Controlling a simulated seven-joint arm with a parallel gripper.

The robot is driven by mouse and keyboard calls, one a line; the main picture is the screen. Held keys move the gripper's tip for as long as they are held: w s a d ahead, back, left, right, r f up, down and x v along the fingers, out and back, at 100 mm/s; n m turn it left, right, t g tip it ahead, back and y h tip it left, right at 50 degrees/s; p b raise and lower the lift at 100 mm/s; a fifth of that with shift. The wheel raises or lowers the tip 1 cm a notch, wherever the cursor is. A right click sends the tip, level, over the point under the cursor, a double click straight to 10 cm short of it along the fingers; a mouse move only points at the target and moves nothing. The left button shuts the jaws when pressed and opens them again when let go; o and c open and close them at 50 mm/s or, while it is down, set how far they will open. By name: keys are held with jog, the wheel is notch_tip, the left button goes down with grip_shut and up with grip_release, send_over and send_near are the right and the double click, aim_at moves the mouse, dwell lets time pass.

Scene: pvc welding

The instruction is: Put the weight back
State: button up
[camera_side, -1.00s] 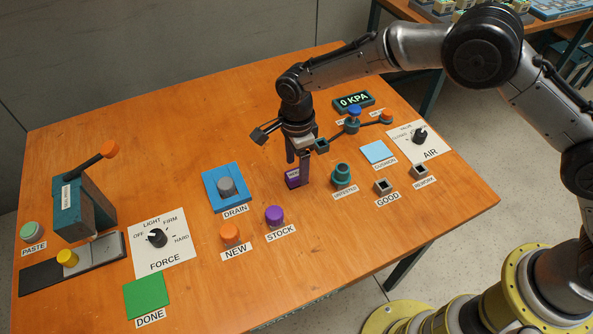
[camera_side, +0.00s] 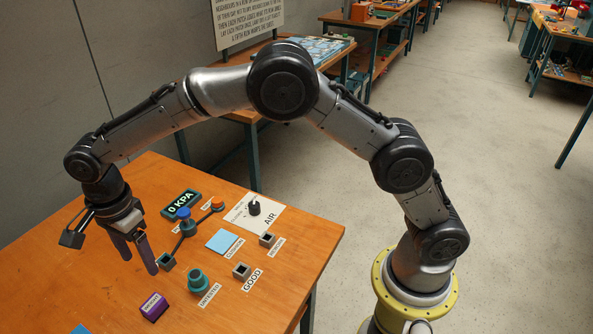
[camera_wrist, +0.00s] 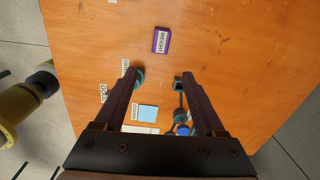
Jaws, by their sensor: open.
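The weight is a purple block with a white label (camera_side: 155,307). It stands on the orange table, left of the teal fitting in the side view. In the wrist view the weight (camera_wrist: 161,40) lies ahead of the fingertips, with its WEIGHT label facing up. My gripper (camera_side: 140,266) is open and empty, its fingers pointing down above the table, behind the weight in the side view. In the wrist view my gripper (camera_wrist: 160,75) has its two fingers wide apart, with a visible gap to the weight.
A teal fitting (camera_side: 197,281) stands right of the weight. A blue cushion pad (camera_side: 222,240), grey square sockets marked GOOD (camera_side: 241,271) and REWORK (camera_side: 267,239), and the AIR dial (camera_side: 254,208) are further right. The display (camera_side: 181,203) reads 0 KPA. Bare table surrounds the weight.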

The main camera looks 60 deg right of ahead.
jog(key=s+d+r+n+t, duration=0.1)
jog(key=s+d+r+n, duration=0.35)
jog(key=d+r, duration=0.3)
jog(key=s+d+r+n+t, duration=0.1)
jog(key=s+d+r+n, duration=0.2)
jog(key=s+d+r, duration=0.35)
jog(key=s+d+n+t, duration=0.1)
jog(key=s+d+n, duration=0.4)
jog(key=s, duration=0.4)
jog(key=s+d+n+t, duration=0.2)
jog(key=s+d+n, duration=0.2)
jog(key=s+d, duration=0.3)
jog(key=s, duration=0.2)
jog(key=shift+s+d+f+n, duration=0.2)
jog(key=shift+s+f+n, duration=0.15)
